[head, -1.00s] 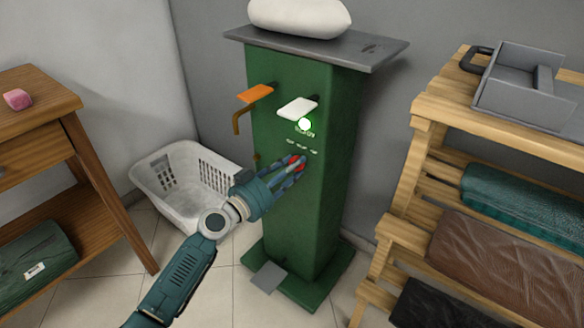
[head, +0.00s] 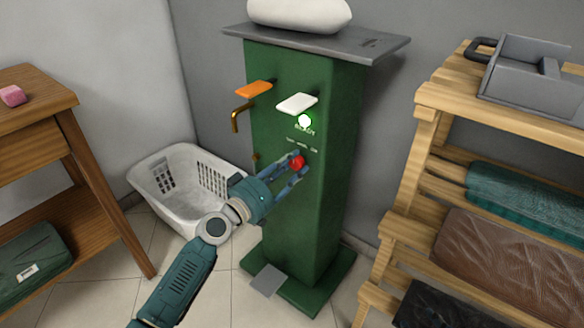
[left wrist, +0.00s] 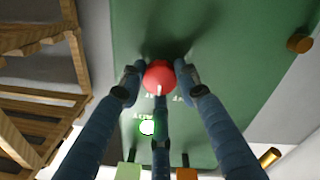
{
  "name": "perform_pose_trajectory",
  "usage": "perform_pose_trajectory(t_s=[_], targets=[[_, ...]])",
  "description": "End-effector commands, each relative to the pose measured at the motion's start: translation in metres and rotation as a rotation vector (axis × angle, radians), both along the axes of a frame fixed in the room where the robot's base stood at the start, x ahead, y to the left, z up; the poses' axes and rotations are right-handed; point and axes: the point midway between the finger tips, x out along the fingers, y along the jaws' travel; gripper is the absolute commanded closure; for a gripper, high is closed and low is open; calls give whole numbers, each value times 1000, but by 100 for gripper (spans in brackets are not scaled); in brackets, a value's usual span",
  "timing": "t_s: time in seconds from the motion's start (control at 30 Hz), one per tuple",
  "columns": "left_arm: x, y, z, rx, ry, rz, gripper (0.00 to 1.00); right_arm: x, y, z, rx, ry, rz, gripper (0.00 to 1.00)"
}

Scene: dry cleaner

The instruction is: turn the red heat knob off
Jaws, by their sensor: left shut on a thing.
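The red heat knob (head: 297,162) is on the front of the green press column (head: 310,215), below small white markings. It also shows in the left wrist view (left wrist: 159,77), between the fingers. My left gripper (head: 295,164) is shut on the red knob, with fingers on both sides and a third finger across it in the left wrist view (left wrist: 160,85). The knob's pointer and exact setting cannot be read. A round lamp (head: 305,121) glows green-white above the knob, with small lettering under it. My right gripper is not in view.
An orange lever (head: 254,89) and a white lever (head: 297,103) stick out above the knob. A brass pipe (head: 236,122) is at the left. A white basket (head: 150,190) stands left of the column, a wooden shelf (head: 428,130) to the right.

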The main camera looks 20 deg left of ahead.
Motion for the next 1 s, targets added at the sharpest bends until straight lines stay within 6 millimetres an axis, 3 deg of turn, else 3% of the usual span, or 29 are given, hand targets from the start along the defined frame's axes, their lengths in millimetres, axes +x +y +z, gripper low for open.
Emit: perform_pose_trajectory(t_s=[0.33,0.7,1.0], targets=[[-2,-3,-6,-309,124,-4,94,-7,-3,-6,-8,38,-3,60],[-3,-5,-6,-580,225,-6,94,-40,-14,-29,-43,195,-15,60],[-3,-5,-6,-694,268,-6,94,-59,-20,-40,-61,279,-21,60]])
